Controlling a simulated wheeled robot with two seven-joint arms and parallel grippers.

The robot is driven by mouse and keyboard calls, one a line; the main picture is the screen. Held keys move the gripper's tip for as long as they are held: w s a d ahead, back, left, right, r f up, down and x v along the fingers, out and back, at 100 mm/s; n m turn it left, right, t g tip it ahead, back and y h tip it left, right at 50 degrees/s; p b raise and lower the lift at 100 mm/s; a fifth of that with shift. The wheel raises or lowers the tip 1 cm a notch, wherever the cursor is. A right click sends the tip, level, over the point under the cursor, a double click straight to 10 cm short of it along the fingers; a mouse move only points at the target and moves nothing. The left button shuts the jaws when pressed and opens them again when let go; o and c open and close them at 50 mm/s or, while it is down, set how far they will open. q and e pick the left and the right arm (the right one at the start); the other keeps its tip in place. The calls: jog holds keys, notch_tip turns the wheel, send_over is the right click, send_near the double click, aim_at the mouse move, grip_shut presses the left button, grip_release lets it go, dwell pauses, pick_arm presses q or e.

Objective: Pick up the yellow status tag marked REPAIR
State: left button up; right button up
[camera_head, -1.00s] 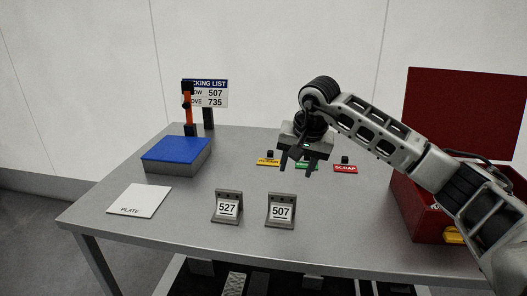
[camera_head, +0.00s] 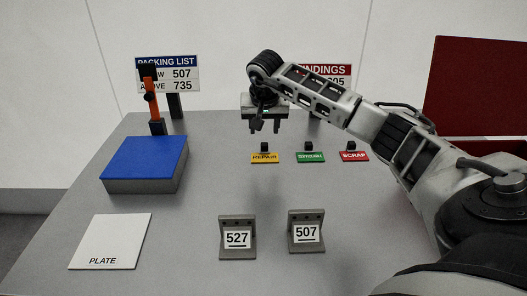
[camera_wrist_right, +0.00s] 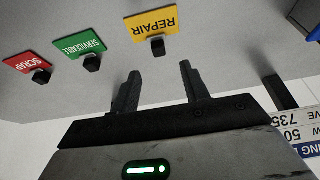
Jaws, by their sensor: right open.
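The yellow REPAIR tag (camera_head: 265,158) lies on the grey table, at the left end of a row of three tags, with a small dark knob at its back edge. In the right wrist view the yellow tag (camera_wrist_right: 152,22) lies beyond the fingertips, its knob pointing toward the gripper. My right gripper (camera_head: 266,129) is open and empty, hanging above and slightly behind the yellow tag in the head view. Its two dark fingers (camera_wrist_right: 160,75) stand apart in the wrist view, with nothing between them. My left gripper is not in view.
A green SERVICEABLE tag (camera_head: 311,157) and a red SCRAP tag (camera_head: 354,156) lie to the right. Brackets 527 (camera_head: 237,238) and 507 (camera_head: 306,232) stand nearer. A blue-topped block (camera_head: 145,160), white plate (camera_head: 110,242) and packing list sign (camera_head: 168,75) are left. A red box (camera_head: 475,95) is right.

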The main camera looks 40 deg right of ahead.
aim_at(265, 145)
jog(key=x, duration=0.3)
jog(key=p+x, duration=0.1)
jog(key=x, duration=0.3)
jog(key=shift+s+a+f, duration=0.1)
jog(key=shift+s+f, duration=0.05)
jog(key=shift+f, duration=0.15)
grip_shut()
